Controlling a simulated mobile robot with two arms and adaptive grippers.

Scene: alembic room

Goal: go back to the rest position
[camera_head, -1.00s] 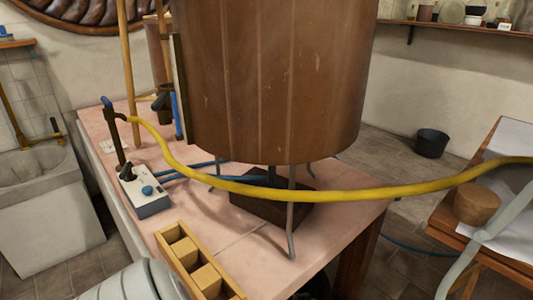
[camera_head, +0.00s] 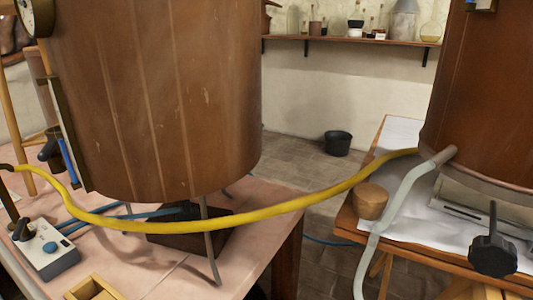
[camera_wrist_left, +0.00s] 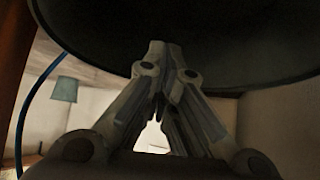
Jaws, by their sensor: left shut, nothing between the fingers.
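My left gripper (camera_wrist_left: 160,95) shows in the left wrist view. Its fingers come together at the tips and nothing is between them. A large dark round surface hangs over the fingertips there; I cannot tell whether they touch it. Neither gripper shows in the head view now. My right gripper is in no view.
A copper vat (camera_head: 160,90) stands on legs on the pink-topped table (camera_head: 262,205). A yellow hose (camera_head: 290,208) sags across to a second vat (camera_head: 480,100) at right. A control box (camera_head: 47,250) and wooden rack (camera_head: 92,288) sit front left. A black bucket (camera_head: 338,143) stands on open floor.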

